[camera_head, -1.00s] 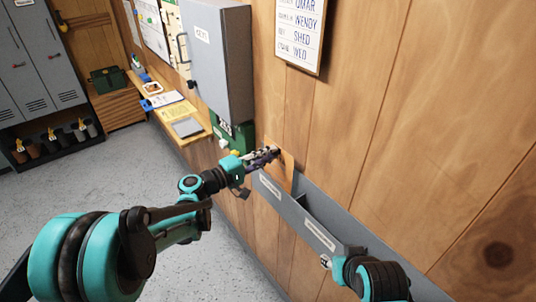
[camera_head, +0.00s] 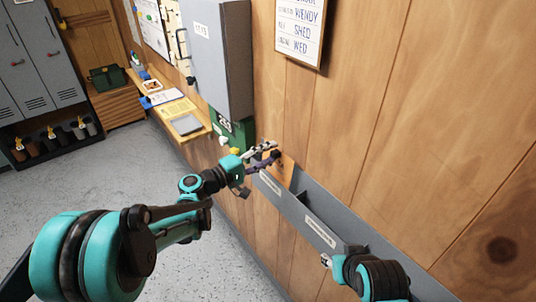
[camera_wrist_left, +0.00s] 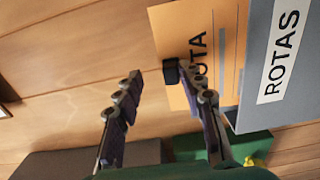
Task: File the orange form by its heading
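The orange form (camera_wrist_left: 228,45) stands against the wall with its lower part behind the front of the grey wall file (camera_wrist_left: 262,105), at the compartment labelled ROTAS (camera_wrist_left: 279,55). Its heading is partly covered; "UTA" or "OTA" shows. In the head view the form (camera_head: 288,166) is at the far end of the file (camera_head: 335,222). My left gripper (camera_head: 264,155) is open beside it; in the left wrist view its fingers (camera_wrist_left: 155,85) are wide apart, with one tip over the form. My right gripper (camera_head: 327,260) is low by the file's near end; its fingers are mostly hidden.
A second compartment with a label (camera_head: 320,232) is nearer to me. A grey key cabinet (camera_head: 218,60) and a green box (camera_head: 235,135) are on the wall beyond the left gripper. A shelf (camera_head: 183,122) with papers runs along the wall. A name board (camera_head: 299,30) hangs above.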

